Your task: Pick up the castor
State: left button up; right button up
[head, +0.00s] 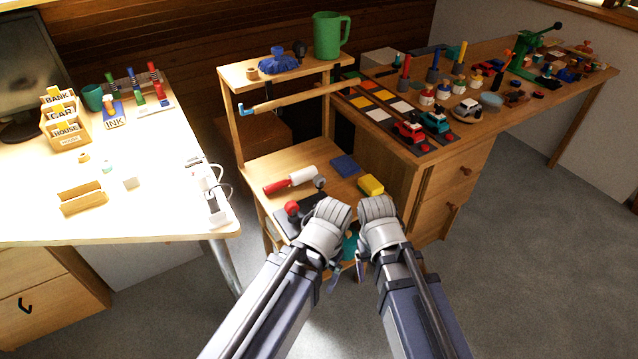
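I cannot pick out the castor with certainty. A small dark, rounded object (299,50) stands on the top shelf of the wooden stand, beside a blue cloth-like item (278,62); it is too small to identify. My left gripper (335,276) and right gripper (361,272) point down close together in front of the stand's lower part. My wrists hide much of them, so their opening cannot be judged. A teal thing (350,245) shows partly between my wrists. I see nothing clearly held.
The wooden stand's middle shelf (262,168) holds a red-and-white roller (290,180), a yellow block (371,185) and a blue pad (345,166). A green jug (330,36) stands on top. A white desk (140,215) is left; a crowded wooden bench (545,100) is right. Carpet at right is clear.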

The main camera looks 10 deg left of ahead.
aim_at(319, 181)
jog(key=i+j+z, duration=0.2)
jog(key=z, duration=0.25)
jog(key=i+j+z, duration=0.15)
jog(key=j+z, duration=0.15)
jog(key=z, duration=0.15)
